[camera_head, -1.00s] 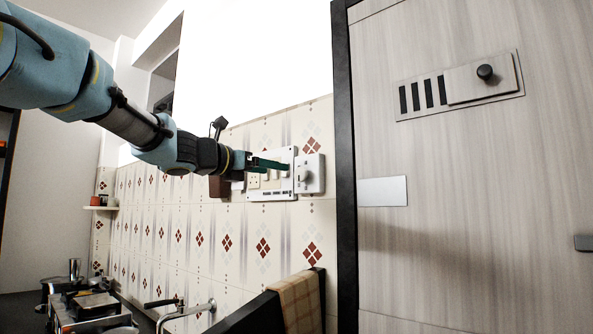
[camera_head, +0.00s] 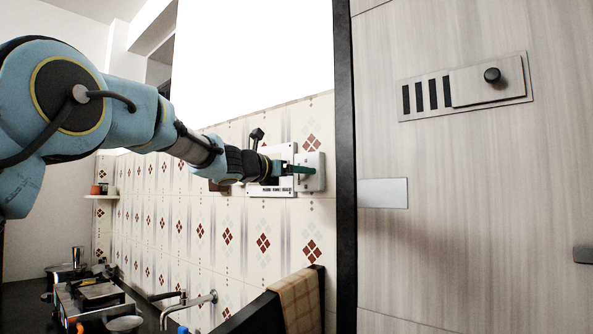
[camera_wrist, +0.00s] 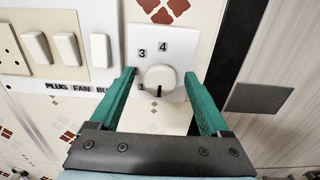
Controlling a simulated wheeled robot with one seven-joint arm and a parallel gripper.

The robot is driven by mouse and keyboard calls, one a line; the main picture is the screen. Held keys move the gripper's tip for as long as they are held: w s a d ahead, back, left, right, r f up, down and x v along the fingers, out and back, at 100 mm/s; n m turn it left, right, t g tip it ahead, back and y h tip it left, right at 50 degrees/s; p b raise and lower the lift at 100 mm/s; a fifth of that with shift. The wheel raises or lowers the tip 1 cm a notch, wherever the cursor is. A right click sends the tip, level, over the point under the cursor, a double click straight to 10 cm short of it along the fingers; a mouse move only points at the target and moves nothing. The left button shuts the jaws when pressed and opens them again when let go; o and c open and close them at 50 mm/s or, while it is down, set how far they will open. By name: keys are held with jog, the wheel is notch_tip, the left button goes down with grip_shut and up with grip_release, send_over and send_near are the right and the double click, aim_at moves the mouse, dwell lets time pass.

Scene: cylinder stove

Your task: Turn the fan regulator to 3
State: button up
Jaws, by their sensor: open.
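The fan regulator is a white plate (camera_wrist: 176,42) with a round white knob (camera_wrist: 160,79) in the wrist view. Digits 3 and 4 show above the knob, and a 1 shows at its lower left. A dark mark is on the knob's lower edge, toward me. My gripper (camera_wrist: 159,76) is open, its green fingers on either side of the knob with a gap showing on each side. In the head view the regulator plate (camera_head: 317,183) is at the right end of the wall panels, and my gripper (camera_head: 310,170) covers its knob.
A white switch panel (camera_wrist: 62,38) with rocker switches and labels sits directly left of the regulator. A dark door frame (camera_head: 343,120) stands close on the right. A sink tap (camera_head: 200,300) and a cloth on a dark panel (camera_head: 300,303) are below.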

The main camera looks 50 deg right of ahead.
grip_shut()
dwell(0.6)
jog(key=shift+f+m+b, duration=0.1)
jog(key=shift+m+b, duration=0.2)
jog(key=shift+b, duration=0.05)
jog(key=m+b, duration=0.4)
jog(key=m, duration=0.4)
jog(key=m+b, duration=0.5)
jog(key=m, duration=0.4)
jog(key=m+b, duration=0.5)
jog(key=m, duration=0.4)
jog(key=shift+s+f, duration=0.2)
jog(key=shift+f, duration=0.15)
